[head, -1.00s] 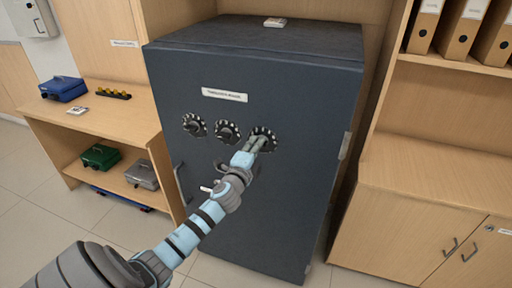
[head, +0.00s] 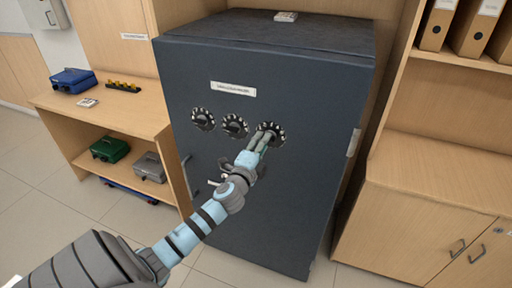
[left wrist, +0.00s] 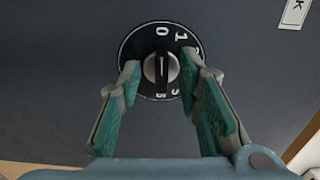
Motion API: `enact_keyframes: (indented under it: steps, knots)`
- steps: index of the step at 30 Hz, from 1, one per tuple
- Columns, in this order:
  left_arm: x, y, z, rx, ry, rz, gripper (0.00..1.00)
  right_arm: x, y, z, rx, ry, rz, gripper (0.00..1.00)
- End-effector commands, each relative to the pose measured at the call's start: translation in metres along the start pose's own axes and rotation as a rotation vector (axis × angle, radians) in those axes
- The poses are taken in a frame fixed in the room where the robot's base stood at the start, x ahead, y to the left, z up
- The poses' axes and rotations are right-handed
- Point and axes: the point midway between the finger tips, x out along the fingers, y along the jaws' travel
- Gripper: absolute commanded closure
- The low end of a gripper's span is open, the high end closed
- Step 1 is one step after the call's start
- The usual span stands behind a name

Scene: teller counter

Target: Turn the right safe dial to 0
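The dark blue-grey safe (head: 285,215) stands in the middle of the head view, with three dials in a row on its door. The right safe dial (head: 277,130) is partly covered by my left gripper (head: 266,142). In the left wrist view the dial (left wrist: 136,46) is a black disc with white digits. The 0 is at the picture's top and the 1 just right of it. Its central knob (left wrist: 161,68) has a pale upright line. My left gripper (left wrist: 163,66) is open, with its green-padded fingers on either side of the knob. My right gripper is out of view.
The middle dial (head: 235,126) and left dial (head: 203,119) are close beside it. A metal handle (head: 216,182) is below the dials. A shelf unit (head: 150,128) with cash boxes stands left, and a cabinet (head: 400,225) stands right.

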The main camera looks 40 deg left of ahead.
Motion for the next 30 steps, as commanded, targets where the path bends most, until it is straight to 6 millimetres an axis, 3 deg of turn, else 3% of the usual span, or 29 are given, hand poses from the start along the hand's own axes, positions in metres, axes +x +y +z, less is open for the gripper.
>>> enact_keyframes:
  steps: [6,12,30]
  knots:
    - [-0.061,0.002,0.000,0.004,0.002,0.004,0.68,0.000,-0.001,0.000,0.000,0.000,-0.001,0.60]
    - [-0.096,0.001,0.001,0.001,0.000,0.002,0.68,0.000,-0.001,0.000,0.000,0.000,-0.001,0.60]
    - [-0.099,0.000,-0.002,-0.019,0.010,0.000,0.68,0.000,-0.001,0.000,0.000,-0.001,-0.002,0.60]
